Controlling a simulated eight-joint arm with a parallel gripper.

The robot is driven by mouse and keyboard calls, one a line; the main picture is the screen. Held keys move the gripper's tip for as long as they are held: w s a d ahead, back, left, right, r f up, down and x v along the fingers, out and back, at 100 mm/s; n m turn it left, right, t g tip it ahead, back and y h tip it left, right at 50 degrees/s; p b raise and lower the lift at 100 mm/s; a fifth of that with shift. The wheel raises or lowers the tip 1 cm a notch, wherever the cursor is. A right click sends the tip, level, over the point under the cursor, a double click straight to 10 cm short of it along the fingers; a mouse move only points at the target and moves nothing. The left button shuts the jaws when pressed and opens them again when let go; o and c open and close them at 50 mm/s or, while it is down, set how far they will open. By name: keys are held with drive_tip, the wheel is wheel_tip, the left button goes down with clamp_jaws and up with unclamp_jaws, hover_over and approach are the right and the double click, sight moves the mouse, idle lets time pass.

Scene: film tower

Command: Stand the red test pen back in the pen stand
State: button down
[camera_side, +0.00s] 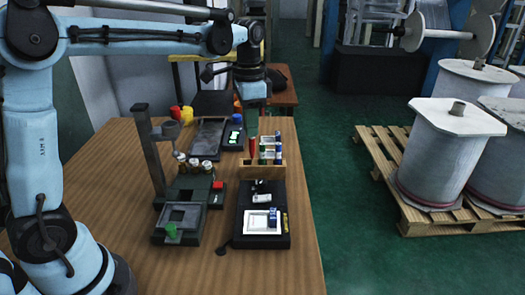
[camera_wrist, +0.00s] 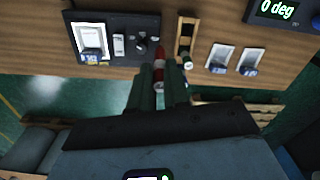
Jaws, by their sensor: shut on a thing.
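My gripper (camera_side: 252,128) points down above the left end of the wooden pen stand (camera_side: 279,172) in the side view. It is shut on the red test pen (camera_side: 253,150), which hangs upright below the fingers. In the wrist view the red pen (camera_wrist: 159,70) shows between the two dark green fingers (camera_wrist: 161,90). Green and blue pens (camera_side: 270,150) stand in the stand to the right of the red one. The stand (camera_wrist: 187,28) is also in the wrist view, right of the red pen. I cannot tell whether the pen's lower end is inside a hole.
A black tray with a white frame (camera_side: 246,228) lies in front of the stand. A device with a lit display (camera_side: 234,137) is behind. The table's right edge is close to the stand.

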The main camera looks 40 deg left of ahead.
drive_tip(key=w+a+f, duration=0.2)
drive_tip(key=a+f, duration=0.1)
drive_tip(key=a, duration=0.1)
drive_tip(key=shift+w+a+f, duration=0.15)
drive_tip(key=shift+a+f, duration=0.2)
drive_tip(key=shift+f, duration=0.05)
drive_tip(key=shift+f, duration=0.35)
idle(1.0)
drive_tip(key=shift+f, duration=0.3)
drive_tip(key=shift+f, duration=1)
drive_tip(key=shift+f, duration=0.3)
idle(0.4)
drive_tip(key=c, duration=1)
unclamp_jaws()
